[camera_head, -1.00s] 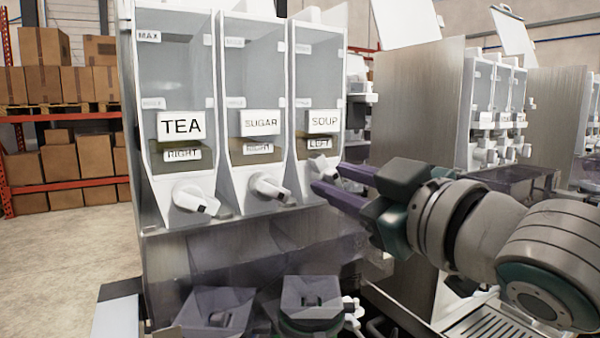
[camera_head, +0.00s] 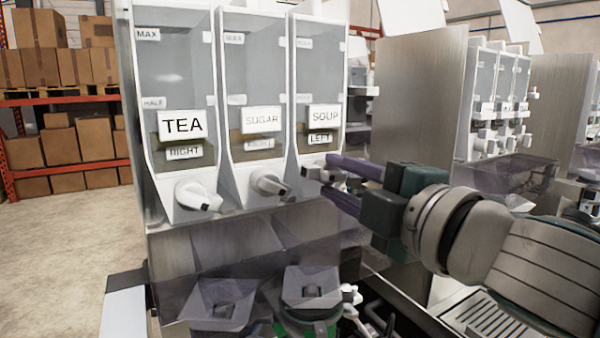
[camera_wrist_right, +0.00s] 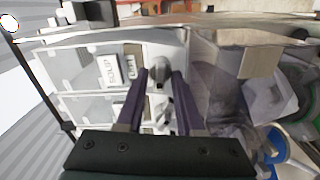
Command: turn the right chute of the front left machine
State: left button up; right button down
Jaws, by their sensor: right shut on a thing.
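The front left machine (camera_head: 165,235) has three clear canisters labelled TEA, SUGAR and SOUP. Its right chute (camera_head: 310,172) is the white knob under the SOUP canister, below a tag reading LEFT. My right gripper (camera_head: 328,178) reaches it from the right, with its purple fingers one above the other and shut on the knob. In the right wrist view the grey-white knob (camera_wrist_right: 161,74) sits between the two fingertips (camera_wrist_right: 160,80). The fingers hide part of the knob in the head view. My left gripper is not in view.
The SUGAR knob (camera_head: 268,183) is close to the left of my fingers, and the TEA knob (camera_head: 198,196) is further left. Dark clear funnels (camera_head: 312,288) stand below. More dispensers (camera_head: 495,105) stand behind on the right. Boxes fill a rack (camera_head: 65,150) at left.

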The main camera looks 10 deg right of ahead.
jog(key=n, duration=0.3)
jog(key=shift+n, duration=0.4)
jog(key=shift+f+n+p, duration=0.15)
jog(key=shift+n+p, duration=0.35)
jog(key=shift+n, duration=1.3)
jog(key=c, duration=0.9)
grip_release()
